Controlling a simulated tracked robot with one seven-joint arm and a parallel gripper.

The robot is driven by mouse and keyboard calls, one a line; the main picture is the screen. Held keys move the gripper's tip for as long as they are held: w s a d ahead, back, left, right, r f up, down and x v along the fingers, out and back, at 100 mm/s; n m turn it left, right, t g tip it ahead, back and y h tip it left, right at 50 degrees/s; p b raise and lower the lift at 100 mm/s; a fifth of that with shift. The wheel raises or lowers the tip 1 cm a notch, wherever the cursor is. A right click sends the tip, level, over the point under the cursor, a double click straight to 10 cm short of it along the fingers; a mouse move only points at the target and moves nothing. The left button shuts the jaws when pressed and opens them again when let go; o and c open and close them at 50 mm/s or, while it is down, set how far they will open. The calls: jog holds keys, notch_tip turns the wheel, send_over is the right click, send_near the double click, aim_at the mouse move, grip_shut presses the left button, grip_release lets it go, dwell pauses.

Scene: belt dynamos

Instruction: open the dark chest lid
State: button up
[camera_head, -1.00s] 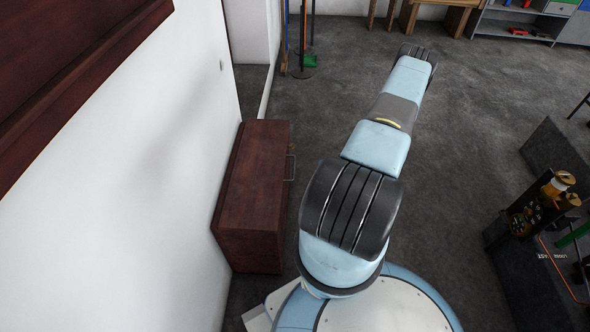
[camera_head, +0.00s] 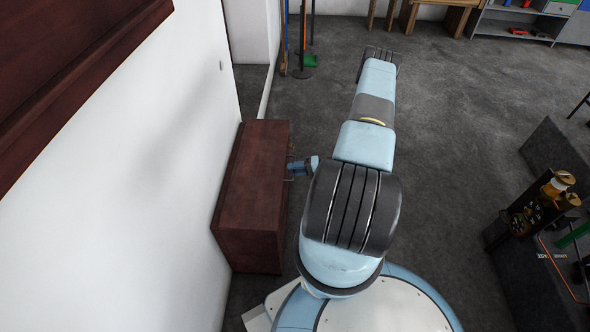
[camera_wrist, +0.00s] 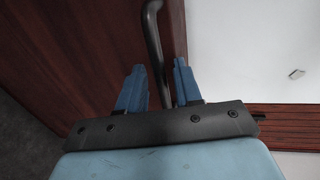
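The dark reddish-brown chest (camera_head: 250,195) stands against the white wall, left of my base in the head view, with its lid down. My gripper (camera_head: 296,168) is at the chest's right edge, by the handle. In the wrist view the dark curved handle (camera_wrist: 152,40) runs down between the two blue fingers of my gripper (camera_wrist: 159,80). The fingers are apart, with gaps showing on both sides of the handle. The handle's lower end is hidden behind the gripper's dark bar. The chest's wood surface (camera_wrist: 80,50) fills the left of the wrist view.
The white wall (camera_head: 130,200) rises right behind the chest. A dark box-like unit (camera_head: 520,275) with brass-coloured parts (camera_head: 545,203) stands at the right. Open grey floor (camera_head: 450,160) lies between. Shelves (camera_head: 515,22) and a wooden table are at the back.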

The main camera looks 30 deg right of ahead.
jog(key=shift+w+a, duration=0.1)
jog(key=shift+a, duration=0.1)
jog(key=shift+c, duration=0.5)
grip_shut()
jog(key=shift+d+f, duration=0.1)
jog(key=shift+d, duration=0.25)
